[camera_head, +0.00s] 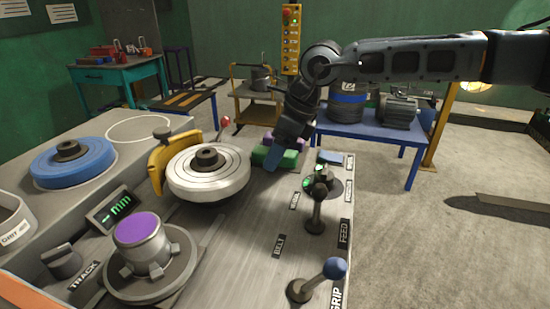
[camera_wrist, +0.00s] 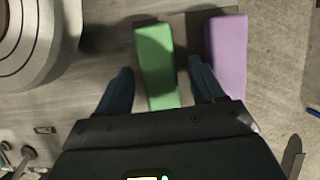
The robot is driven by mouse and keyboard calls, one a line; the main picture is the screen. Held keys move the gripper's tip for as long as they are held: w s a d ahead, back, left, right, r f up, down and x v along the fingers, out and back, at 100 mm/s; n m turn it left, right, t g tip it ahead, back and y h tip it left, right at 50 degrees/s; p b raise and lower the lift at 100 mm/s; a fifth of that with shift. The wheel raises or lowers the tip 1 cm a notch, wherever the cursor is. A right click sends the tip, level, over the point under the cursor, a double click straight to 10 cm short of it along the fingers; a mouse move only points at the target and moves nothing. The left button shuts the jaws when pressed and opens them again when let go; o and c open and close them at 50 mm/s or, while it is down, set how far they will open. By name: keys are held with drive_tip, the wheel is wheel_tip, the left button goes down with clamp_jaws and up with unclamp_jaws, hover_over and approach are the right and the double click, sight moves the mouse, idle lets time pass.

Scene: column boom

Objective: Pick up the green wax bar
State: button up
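The green wax bar (camera_wrist: 154,62) lies on the grey machine top in the wrist view, its near end between the two fingers of my gripper (camera_wrist: 160,88). The fingers are spread, with a gap on each side of the bar. In the head view the green bar (camera_head: 289,159) shows at the far end of the machine top, partly hidden by my gripper (camera_head: 272,165). A purple bar (camera_wrist: 228,58) lies beside it on the right in the wrist view. The exact height of the fingertips over the top is hard to tell.
A white wheel (camera_head: 208,183) with a yellow guard (camera_head: 160,165) stands left of the bars. Levers (camera_head: 314,215) rise at the right edge of the machine top. A blue table (camera_head: 365,132) with a motor (camera_head: 398,112) stands behind.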

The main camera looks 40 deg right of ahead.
drive_tip(key=c, duration=1.1)
drive_tip(key=shift+o, duration=0.2)
drive_tip(key=shift+r, duration=0.1)
